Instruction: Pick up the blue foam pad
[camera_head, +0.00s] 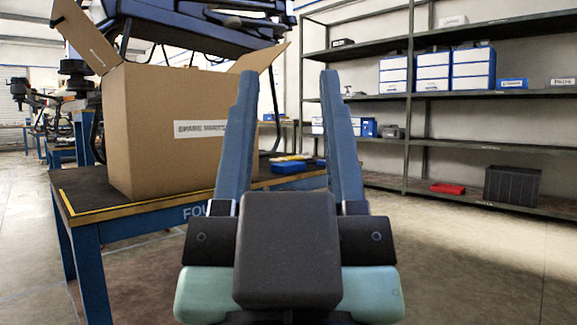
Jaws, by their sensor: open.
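My gripper (289,78) is in the middle of the camera_head view. Its two long blue fingers point up and away, apart and with nothing between them. Beyond the fingers, a small flat blue item (289,168) lies on the dark tabletop, right of the cardboard box. It may be the blue foam pad, but it is too small to be sure. It appears in the gap between the fingers, well beyond them. A small yellow piece shows beside it.
A blue-framed table (150,217) with a yellow edge stripe stands at left. An open cardboard box (165,135) labelled "SPARE PARTS" stands on it, with a large drone (200,25) behind. Shelves (470,150) with blue-and-white boxes stand at right. The floor (460,270) at right is clear.

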